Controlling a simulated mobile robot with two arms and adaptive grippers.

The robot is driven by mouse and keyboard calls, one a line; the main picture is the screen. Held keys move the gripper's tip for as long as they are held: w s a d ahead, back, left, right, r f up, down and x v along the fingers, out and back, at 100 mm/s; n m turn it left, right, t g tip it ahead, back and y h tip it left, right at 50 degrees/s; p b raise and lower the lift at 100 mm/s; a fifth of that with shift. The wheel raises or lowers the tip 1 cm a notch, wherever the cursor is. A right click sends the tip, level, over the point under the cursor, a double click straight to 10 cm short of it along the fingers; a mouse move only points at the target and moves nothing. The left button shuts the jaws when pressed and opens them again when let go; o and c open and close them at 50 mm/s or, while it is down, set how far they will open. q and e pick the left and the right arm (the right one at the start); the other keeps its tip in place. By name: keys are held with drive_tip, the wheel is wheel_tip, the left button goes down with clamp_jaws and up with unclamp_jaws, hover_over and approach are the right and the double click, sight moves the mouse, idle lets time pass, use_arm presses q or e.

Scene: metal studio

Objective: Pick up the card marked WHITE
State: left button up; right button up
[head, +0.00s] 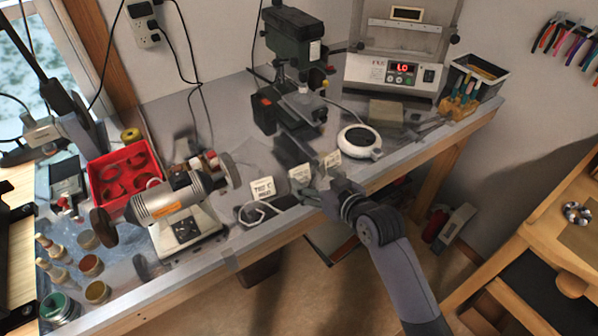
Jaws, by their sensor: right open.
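Three small pale cards with dark print stand near the front edge of the workbench: a left card (263,188), a middle card (300,174) and a right card (332,160). The print is too small to tell which one is marked WHITE. My right gripper (316,188) is open, low at the bench edge, just in front of the middle and right cards. It looks close to both; I cannot tell whether it touches either. My left gripper is not in view.
A bench grinder (172,200) and a red bin (122,178) stand left of the cards. A white cable (258,212) lies before the left card. Some grey bench top is clear.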

sight(300, 168)
drive_tip(key=x, duration=0.4)
drive_tip(key=shift+a, duration=0.15)
drive_tip(key=shift+w+a+f+p, duration=0.1)
drive_tip(key=shift+w+a+p, duration=0.05)
drive_tip(key=shift+w+p, duration=0.3)
drive_tip(key=x, duration=0.3)
drive_tip(key=shift+w+p, duration=0.15)
drive_tip(key=shift+p, duration=0.2)
drive_tip(key=shift+w+a+f, duration=0.2)
drive_tip(key=shift+w+f, duration=0.1)
drive_tip(key=shift+w, duration=0.15)
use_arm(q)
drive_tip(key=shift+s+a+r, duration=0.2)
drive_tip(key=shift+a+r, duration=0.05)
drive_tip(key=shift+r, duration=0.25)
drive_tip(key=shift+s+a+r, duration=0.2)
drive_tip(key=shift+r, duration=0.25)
use_arm(e)
drive_tip(key=c, duration=0.8)
